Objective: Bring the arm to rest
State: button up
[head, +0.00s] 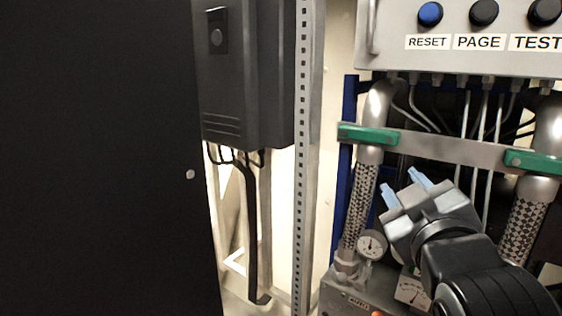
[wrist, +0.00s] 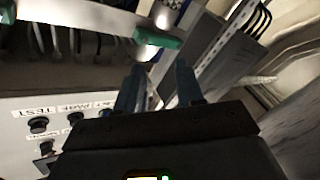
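My gripper (head: 405,187) is at the right of the head view, on my arm, which comes in from the lower right corner. Its two pale blue fingers point up and left and stand apart with nothing between them. The wrist view shows the same two fingers of my gripper (wrist: 160,70) with an empty gap. In the head view the gripper is in front of the pipework, between the two braided hoses. I cannot tell how far it is from them.
A panel (head: 390,55) with RESET, PAGE and TEST buttons is above my gripper. Green-handled pipes (head: 368,135) and a round gauge (head: 372,244) are close by. A perforated post (head: 302,150), a dark wall box (head: 240,80) and a large black panel (head: 95,160) are to the left.

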jog(key=s+f+m+g+y, duration=0.2)
jog(key=s+f, duration=1.6)
jog(key=f, duration=0.2)
jog(key=s+d+f+m+g, duration=0.1)
jog(key=s+m, duration=0.1)
jog(key=s, duration=1)
jog(key=s+d+f+m, duration=0.1)
jog(key=s+d+m, duration=0.1)
jog(key=s, duration=1)
jog(key=shift+d+g, duration=0.2)
jog(key=shift+g, duration=0.2)
jog(key=shift+s, duration=0.1)
